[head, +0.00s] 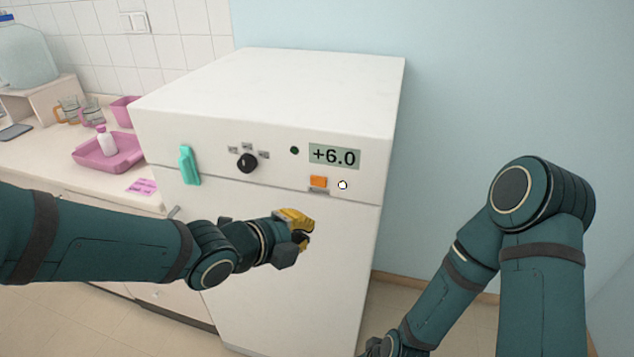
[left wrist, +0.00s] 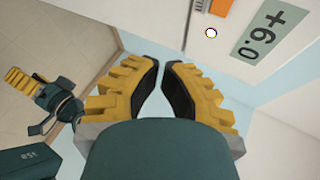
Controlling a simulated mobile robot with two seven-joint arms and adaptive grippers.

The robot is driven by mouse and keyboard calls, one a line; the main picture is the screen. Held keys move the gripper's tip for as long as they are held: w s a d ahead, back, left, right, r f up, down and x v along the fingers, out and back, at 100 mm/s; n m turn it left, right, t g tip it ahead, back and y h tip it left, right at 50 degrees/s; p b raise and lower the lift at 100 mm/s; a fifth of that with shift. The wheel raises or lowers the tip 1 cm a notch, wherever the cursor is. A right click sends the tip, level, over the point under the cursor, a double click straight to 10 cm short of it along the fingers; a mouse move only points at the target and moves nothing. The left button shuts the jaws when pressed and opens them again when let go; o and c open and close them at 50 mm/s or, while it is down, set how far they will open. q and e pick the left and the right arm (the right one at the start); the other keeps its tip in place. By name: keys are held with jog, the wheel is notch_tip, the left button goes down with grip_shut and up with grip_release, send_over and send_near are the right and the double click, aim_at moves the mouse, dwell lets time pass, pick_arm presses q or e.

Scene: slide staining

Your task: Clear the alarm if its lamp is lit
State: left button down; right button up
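A white cabinet (head: 290,240) has a front panel with a display (head: 335,156) reading +6.0. Left of the display is a small round dark green lamp (head: 294,150) that looks unlit. Below are an orange switch (head: 318,182) and a small white round button (head: 342,185) with a dark ring. The button also shows in the left wrist view (left wrist: 211,33). My left gripper (left wrist: 161,64) is empty, its fingertips nearly together, in front of the door below the switch. My right gripper (left wrist: 35,100) hangs low, its yellow fingers apart; the head view barely shows it.
A black knob (head: 247,163) and a teal handle (head: 188,165) are on the cabinet's left front. A counter at left holds a pink tray (head: 125,150) with a white bottle (head: 106,141). Free floor lies right of the cabinet.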

aim_at(318, 182)
pick_arm(q)
jog(key=shift+w, duration=0.1)
jog(key=shift+w+d+p, duration=0.3)
jog(key=shift+w+d, duration=0.15)
jog(key=shift+w, duration=0.9)
jog(key=shift+w+d+p, duration=0.25)
jog(key=shift+w+d, duration=0.2)
jog(key=shift+w, duration=0.95)
jog(key=shift+w+d+p, duration=0.3)
jog(key=shift+w+d, duration=0.15)
jog(key=shift+w, duration=0.9)
jog(key=shift+w, duration=0.1)
jog(key=shift+w+d, duration=0.1)
jog(key=shift+w, duration=0.2)
jog(key=shift+w+d, duration=0.1)
jog(key=shift+w, duration=0.2)
jog(key=shift+s+b, duration=0.15)
jog(key=shift+b, duration=0.2)
jog(key=shift+s+a+b, duration=0.2)
jog(key=shift+s+b, duration=0.1)
jog(key=shift+s, duration=0.25)
